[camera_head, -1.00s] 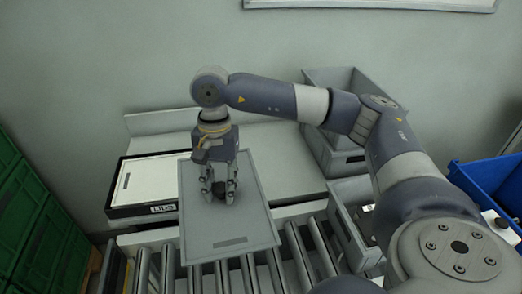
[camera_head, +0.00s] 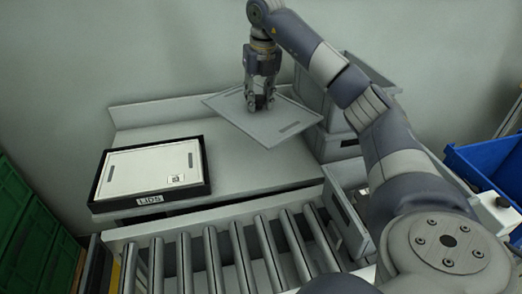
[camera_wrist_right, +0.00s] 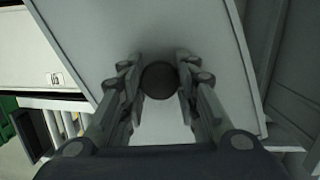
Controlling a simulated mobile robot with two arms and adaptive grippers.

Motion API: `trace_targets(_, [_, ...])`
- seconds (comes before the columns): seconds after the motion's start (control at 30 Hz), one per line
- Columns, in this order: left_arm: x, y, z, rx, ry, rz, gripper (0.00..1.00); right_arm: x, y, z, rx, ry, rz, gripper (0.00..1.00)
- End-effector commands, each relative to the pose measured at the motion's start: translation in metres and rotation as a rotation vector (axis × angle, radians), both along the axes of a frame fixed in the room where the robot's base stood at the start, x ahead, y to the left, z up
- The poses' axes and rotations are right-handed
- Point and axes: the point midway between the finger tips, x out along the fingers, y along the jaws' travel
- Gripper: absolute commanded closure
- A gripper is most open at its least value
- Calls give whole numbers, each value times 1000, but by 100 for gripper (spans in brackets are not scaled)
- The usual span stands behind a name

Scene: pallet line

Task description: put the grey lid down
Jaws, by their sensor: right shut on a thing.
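The grey lid (camera_head: 262,130) hangs from my right gripper (camera_head: 258,103) over the right part of the grey bench, in front of the stacked grey crates. It is a flat panel, turned at an angle to the bench. In the right wrist view, the gripper (camera_wrist_right: 158,85) is shut on the round dark knob (camera_wrist_right: 159,80) in the middle of the lid (camera_wrist_right: 205,30). I cannot tell how high the lid is above the bench. My left gripper is not in view.
A black-rimmed tray labelled LIDS (camera_head: 207,183) holds a white lid (camera_head: 150,168) on the left of the bench (camera_head: 235,170). The bench between tray and crates is bare. Grey crates (camera_head: 365,75) stand at back right. Rollers (camera_head: 215,260) run in front; a blue bin (camera_head: 490,170) is right.

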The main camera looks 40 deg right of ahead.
Motion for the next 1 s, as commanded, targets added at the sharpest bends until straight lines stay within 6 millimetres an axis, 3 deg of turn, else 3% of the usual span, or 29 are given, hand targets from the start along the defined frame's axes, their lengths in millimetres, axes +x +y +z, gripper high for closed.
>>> trace_targets(0.17, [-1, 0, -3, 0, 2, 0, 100, -1, -8, -11, -1, 0, -90, 99])
trace_targets(0.6, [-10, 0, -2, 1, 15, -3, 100, -2, -7, -119, 1, 2, -89, 99])
trace_targets(1.0, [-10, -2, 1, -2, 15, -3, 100, -2, -7, -160, 0, 1, -88, 99])
